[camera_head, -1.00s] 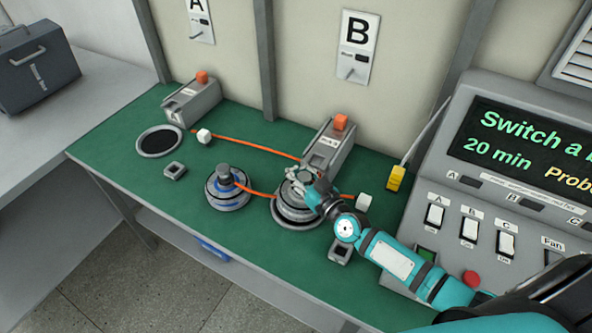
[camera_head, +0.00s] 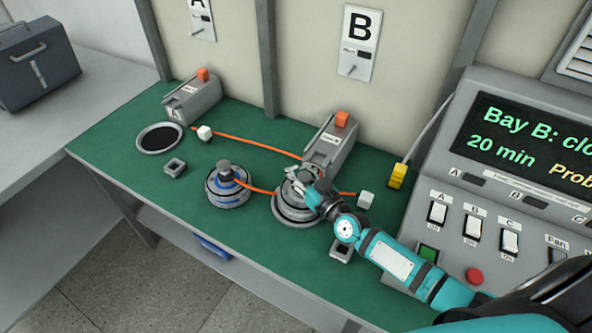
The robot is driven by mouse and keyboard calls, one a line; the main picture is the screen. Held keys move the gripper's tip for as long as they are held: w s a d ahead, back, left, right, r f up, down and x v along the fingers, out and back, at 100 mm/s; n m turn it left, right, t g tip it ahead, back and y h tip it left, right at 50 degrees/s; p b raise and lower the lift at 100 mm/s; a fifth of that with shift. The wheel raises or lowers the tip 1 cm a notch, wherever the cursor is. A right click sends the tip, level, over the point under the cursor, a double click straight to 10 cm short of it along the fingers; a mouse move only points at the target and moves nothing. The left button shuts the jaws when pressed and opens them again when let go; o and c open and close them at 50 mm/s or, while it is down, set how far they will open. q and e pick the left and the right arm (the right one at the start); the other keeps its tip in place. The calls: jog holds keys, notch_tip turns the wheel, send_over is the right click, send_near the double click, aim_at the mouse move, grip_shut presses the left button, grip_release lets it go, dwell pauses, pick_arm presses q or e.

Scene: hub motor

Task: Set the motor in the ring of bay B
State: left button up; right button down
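A dark grey motor (camera_head: 290,211) sits at bay B, in front of the bay's grey clamp block (camera_head: 329,146). It looks level in the ring (camera_head: 296,226), whose rim shows around its base. My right gripper (camera_head: 300,178) is at the top of this motor, and its fingers are too small to tell whether they are open or shut on the hub. A second motor with blue bands (camera_head: 227,193) stands upright on the green bench to the left. My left gripper is out of view.
The empty ring of bay A (camera_head: 160,139) is at the far left. Orange cables with white plugs (camera_head: 205,132) (camera_head: 366,199) cross the bench. A switch console (camera_head: 478,215) stands at right.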

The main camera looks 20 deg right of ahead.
jog(key=shift+s+f, duration=0.15)
jog(key=shift+f, duration=0.3)
jog(key=c, duration=1)
grip_release()
jog(key=shift+d, duration=0.2)
jog(key=shift+c, duration=0.2)
jog(key=shift+f, duration=0.25)
jog(key=shift+a+r, duration=0.2)
jog(key=shift+r, duration=0.3)
notch_tip(320, 180, up, 9)
jog(key=shift+d+r, duration=0.2)
